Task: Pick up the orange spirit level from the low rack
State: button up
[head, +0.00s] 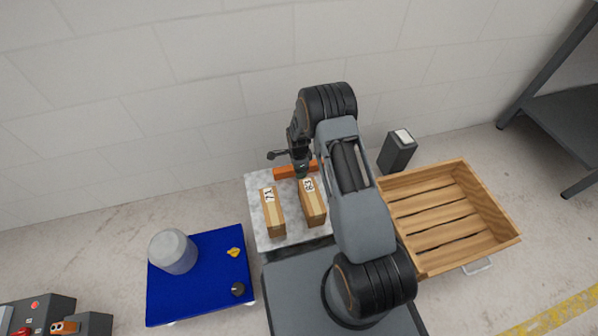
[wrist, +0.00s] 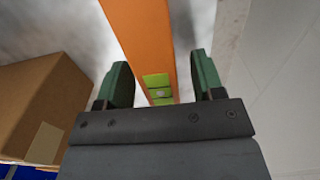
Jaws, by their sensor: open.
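The orange spirit level (head: 284,172) lies at the far end of the low rack's pale marbled top (head: 257,190), behind two cardboard boxes. In the wrist view the spirit level (wrist: 143,35) runs up from between my jaws, with its green vial window showing. My gripper (head: 301,168) is over the level in the head view and hides part of it. In the wrist view my gripper (wrist: 160,85) is open, with one green-padded finger on each side of the level and gaps visible beside it. I cannot tell the height between fingertips and rack top.
Cardboard boxes marked 7A (head: 272,213) and B3 (head: 312,203) stand just in front of the level; one box (wrist: 40,105) is close left in the wrist view. A wooden crate (head: 490,200) and dark bin (head: 396,153) are right. A blue platform (head: 205,295) is left.

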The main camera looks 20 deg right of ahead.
jog(key=shift+f, duration=0.4)
jog(key=c, duration=1.1)
jog(key=shift+r, duration=0.15)
